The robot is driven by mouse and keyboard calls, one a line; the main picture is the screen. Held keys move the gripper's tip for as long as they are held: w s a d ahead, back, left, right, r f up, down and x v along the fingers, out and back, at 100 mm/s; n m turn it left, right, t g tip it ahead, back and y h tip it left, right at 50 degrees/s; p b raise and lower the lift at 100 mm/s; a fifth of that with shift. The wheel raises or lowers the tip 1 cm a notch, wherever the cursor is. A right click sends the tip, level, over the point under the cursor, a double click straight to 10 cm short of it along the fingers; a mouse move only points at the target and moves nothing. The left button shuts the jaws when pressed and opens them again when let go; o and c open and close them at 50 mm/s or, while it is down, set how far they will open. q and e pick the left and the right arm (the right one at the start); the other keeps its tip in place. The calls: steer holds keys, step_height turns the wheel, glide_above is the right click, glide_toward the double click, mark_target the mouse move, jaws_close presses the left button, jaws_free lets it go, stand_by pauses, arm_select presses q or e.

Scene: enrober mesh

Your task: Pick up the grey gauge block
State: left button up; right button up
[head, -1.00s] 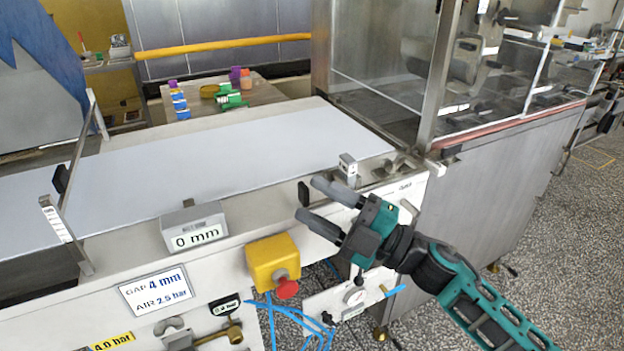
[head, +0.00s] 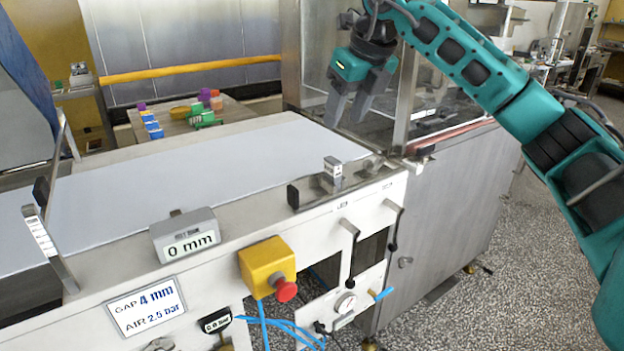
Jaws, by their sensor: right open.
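A small grey block (head: 332,168) with a dark mark on its face, which looks like the gauge block, stands upright on the metal rail at the right end of the white belt. My right gripper (head: 348,112) is open and empty. Its fingers point down, and in the picture it hangs above the block, clear of it. The block is not hidden by the gripper. My left gripper is not in view.
The white belt (head: 200,175) is bare. A grey "0 mm" display (head: 185,236) and a yellow box with a red button (head: 267,266) sit along the front side. A clear-panelled metal cabinet (head: 302,55) stands behind the gripper.

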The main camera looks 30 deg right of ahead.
mark_target(333, 160)
steer(key=x, duration=0.7)
steer(key=shift+w+d+f+b, duration=0.1)
steer(key=shift+d+f+b, duration=0.15)
steer(key=shift+f+b, duration=0.05)
steer(key=x, duration=0.5)
steer(key=shift+d+f, duration=0.1)
steer(key=shift+d, duration=0.1)
jaws_close()
